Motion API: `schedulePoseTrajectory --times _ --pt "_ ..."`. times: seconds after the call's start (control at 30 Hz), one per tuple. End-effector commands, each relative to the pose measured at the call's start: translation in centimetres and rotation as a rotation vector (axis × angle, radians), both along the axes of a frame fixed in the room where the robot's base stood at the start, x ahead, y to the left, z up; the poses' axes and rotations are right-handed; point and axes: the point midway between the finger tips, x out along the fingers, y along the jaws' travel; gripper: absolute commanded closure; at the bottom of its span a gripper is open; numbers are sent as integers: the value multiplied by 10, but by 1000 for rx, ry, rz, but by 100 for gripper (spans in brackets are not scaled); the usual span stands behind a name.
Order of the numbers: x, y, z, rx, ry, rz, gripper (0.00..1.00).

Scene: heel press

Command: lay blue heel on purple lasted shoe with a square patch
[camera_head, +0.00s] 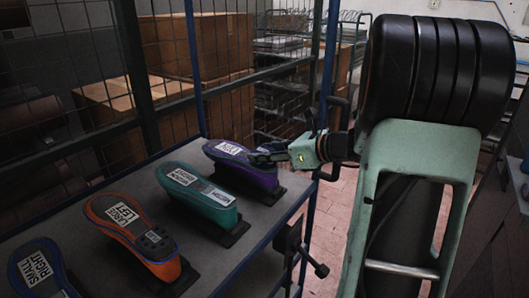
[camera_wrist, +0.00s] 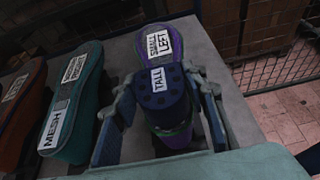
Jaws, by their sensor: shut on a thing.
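The purple lasted shoe (camera_head: 228,155) stands at the far right end of the shelf, with a "SMALL LEFT" label; it also shows in the wrist view (camera_wrist: 140,42). My gripper (camera_head: 268,154) is over its heel end. In the wrist view my gripper (camera_wrist: 160,95) has its fingers on both sides of a dark blue heel (camera_wrist: 172,101) with a white "TALL" label and several small holes, and is shut on it. The heel covers the shoe's heel end, so any patch there is hidden. I cannot tell whether heel and shoe touch.
A teal shoe (camera_head: 196,197) with a "MEDIUM RIGHT" label stands close left of the purple one. An orange "LARGE LEFT" shoe (camera_head: 120,215) and a dark blue "SMALL RIGHT" shoe (camera_head: 40,268) stand further left. A blue shelf post (camera_head: 196,75) rises behind.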

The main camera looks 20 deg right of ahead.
Motion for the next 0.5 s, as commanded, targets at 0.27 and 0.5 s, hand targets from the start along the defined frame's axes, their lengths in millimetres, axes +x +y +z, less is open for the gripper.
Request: schedulePoseTrajectory --times 0.27,0.5 --pt "0 0 -1 -1 1 0 40" --pt "0 0 -2 -1 2 0 40"
